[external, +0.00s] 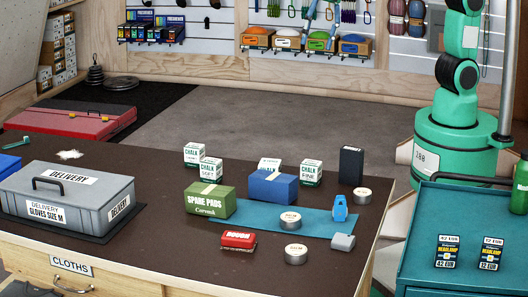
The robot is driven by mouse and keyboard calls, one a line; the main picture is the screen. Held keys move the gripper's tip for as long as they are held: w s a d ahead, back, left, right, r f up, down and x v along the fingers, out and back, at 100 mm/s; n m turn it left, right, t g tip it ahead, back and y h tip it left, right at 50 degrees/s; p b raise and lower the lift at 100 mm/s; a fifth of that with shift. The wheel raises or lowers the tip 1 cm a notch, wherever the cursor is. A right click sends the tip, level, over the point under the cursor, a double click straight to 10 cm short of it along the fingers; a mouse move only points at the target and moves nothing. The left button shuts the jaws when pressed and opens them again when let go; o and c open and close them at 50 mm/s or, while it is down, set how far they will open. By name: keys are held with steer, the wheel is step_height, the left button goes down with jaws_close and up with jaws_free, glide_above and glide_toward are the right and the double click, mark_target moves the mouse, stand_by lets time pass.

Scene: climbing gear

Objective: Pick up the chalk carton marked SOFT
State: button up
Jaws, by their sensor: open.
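Several white and green chalk cartons stand on the dark bench. The carton whose small print looks like SOFT (210,171) stands upright behind the green SPARE PADS box (209,201), which is close in front of its lower part. Another chalk carton (194,153) stands just behind it to the left; its lower word is too small to read. A third chalk carton (269,163) is mostly hidden behind a blue box (272,187). A carton that reads FINE (312,171) stands right of the blue box. My gripper is out of the picture; only my green base and lower arm show.
A grey DELIVERY case (67,198) fills the bench's left. Round tins (295,254), a red brush box (238,240), a blue item (340,208) and a black box (351,166) stand to the right. A teal cart (470,207) is beside my base. The bench's back left is mostly clear.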

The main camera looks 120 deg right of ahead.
steer(key=w+d+f+m+g, duration=0.1)
steer(key=w+d+f+m, duration=0.1)
steer(key=w, duration=0.3)
steer(key=w+d+f+m, duration=0.2)
steer(key=w, duration=0.3)
steer(key=m+g+p, duration=0.2)
steer(key=m+p, duration=0.1)
steer(key=m, duration=0.9)
glide_above(211, 161)
step_height(211, 161, down, 22)
steer(key=f, duration=0.1)
steer(key=shift+d+r, duration=0.15)
steer(key=shift+r, duration=0.1)
steer(key=shift+s, duration=0.1)
steer(key=shift+f+b, duration=0.55)
steer(key=shift+f, duration=3.75)
steer(key=shift+d+f+b, duration=0.1)
steer(key=shift+f+b, duration=0.6)
steer(key=shift+f, duration=1.9)
